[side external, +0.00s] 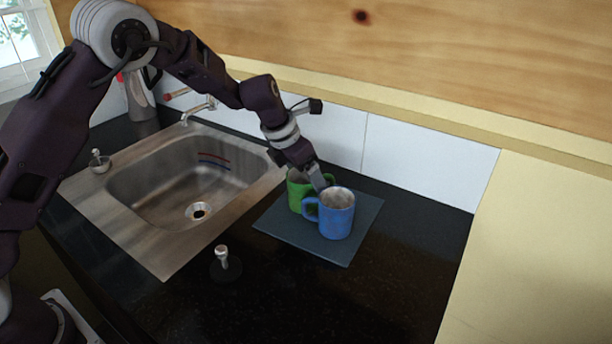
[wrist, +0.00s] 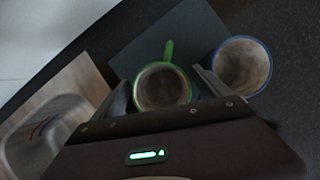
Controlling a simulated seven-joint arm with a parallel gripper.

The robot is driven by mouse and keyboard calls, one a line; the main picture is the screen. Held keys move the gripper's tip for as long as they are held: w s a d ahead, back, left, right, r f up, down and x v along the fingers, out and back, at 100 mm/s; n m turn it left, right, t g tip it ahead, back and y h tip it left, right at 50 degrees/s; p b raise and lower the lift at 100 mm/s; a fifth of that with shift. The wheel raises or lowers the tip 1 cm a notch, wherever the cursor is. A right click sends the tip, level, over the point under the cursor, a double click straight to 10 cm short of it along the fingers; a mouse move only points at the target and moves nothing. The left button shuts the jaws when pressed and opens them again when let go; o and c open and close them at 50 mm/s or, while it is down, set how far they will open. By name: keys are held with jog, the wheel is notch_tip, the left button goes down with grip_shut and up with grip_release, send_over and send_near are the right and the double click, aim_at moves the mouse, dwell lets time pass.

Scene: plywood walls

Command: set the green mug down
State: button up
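The green mug (side external: 295,192) stands upright on the dark mat (side external: 287,236), partly hidden by the blue mug and my gripper. In the wrist view the green mug (wrist: 163,88) is seen from above, empty, with its handle pointing away from my gripper. My gripper (side external: 318,178) reaches down at it. In the wrist view the fingers of my gripper (wrist: 163,76) are spread on either side of the mug, with a narrow gap on the right; the left gap is hard to see. Whether the mug's base touches the mat is hidden.
A blue mug (side external: 337,215) stands on the mat close to the green one; the right finger is between them in the wrist view. A metal sink (side external: 180,238) lies left. A tiled wall (side external: 410,160) stands behind.

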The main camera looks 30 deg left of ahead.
jog(key=shift+r, duration=0.45)
jog(key=v, duration=1.1)
jog(key=shift+s+r, duration=0.2)
jog(key=shift+s, duration=0.05)
jog(key=s+a+r+m, duration=0.1)
jog(key=s+r+m, duration=0.4)
jog(key=s+m, duration=0.3)
jog(key=s+a+r+m, duration=0.1)
jog(key=s+r+m, duration=0.4)
jog(key=s, duration=0.4)
jog(key=s+a+f+m+y, duration=0.1)
jog(key=s+f+m, duration=0.1)
jog(key=s+m, duration=0.7)
jog(key=s+a+f+m+t, duration=0.1)
jog(key=s+f+m, duration=0.1)
jog(key=s+m, duration=0.7)
jog(key=shift+s+m+y, duration=0.3)
jog(key=shift+m+y, duration=0.1)
jog(key=shift+f, duration=0.1)
